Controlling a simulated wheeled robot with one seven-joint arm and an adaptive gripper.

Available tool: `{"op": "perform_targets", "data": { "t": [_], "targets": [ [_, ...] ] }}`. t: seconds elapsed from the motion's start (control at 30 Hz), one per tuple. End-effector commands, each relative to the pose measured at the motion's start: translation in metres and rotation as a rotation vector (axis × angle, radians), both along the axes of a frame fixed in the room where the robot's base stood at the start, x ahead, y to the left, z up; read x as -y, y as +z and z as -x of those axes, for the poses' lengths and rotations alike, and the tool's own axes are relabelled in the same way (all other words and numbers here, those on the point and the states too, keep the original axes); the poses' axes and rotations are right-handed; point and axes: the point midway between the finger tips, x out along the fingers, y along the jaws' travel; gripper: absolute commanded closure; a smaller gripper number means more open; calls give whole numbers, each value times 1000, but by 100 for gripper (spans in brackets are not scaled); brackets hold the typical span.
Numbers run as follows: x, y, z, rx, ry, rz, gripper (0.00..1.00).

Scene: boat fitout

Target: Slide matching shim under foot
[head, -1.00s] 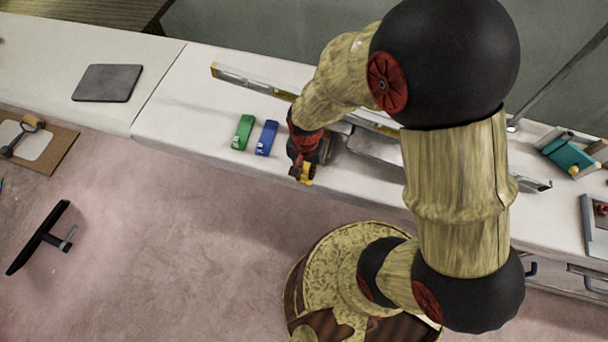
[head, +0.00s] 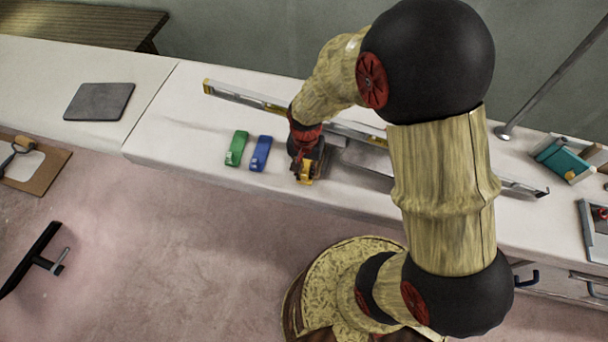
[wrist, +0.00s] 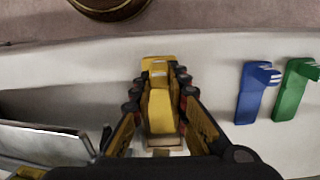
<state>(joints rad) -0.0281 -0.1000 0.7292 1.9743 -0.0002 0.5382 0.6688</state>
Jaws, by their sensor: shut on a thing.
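My gripper (wrist: 158,105) is shut on a yellow shim (wrist: 160,112), which lies between its fingers in the wrist view. In the head view the yellow shim (head: 305,172) shows at the fingertips, low over the white counter near its front edge; I cannot tell if it touches. A blue shim (head: 260,153) and a green shim (head: 236,148) lie on the counter left of my gripper; in the wrist view the blue one (wrist: 255,92) and green one (wrist: 295,90) are at the right. A grey metal plate (wrist: 45,140) is at the wrist view's lower left. No foot is clearly visible.
A long spirit level (head: 245,97) lies along the counter behind my gripper, partly hidden by my arm. The counter left of the shims is clear.

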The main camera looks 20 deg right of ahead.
Motion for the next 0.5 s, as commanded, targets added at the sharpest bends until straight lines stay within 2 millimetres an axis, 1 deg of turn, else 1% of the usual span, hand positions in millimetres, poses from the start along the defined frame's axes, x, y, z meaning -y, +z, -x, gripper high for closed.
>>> {"op": "perform_targets", "data": {
  "t": [0.5],
  "targets": [
    [16,-2,-23,0,0,0,100]
  ]
}}
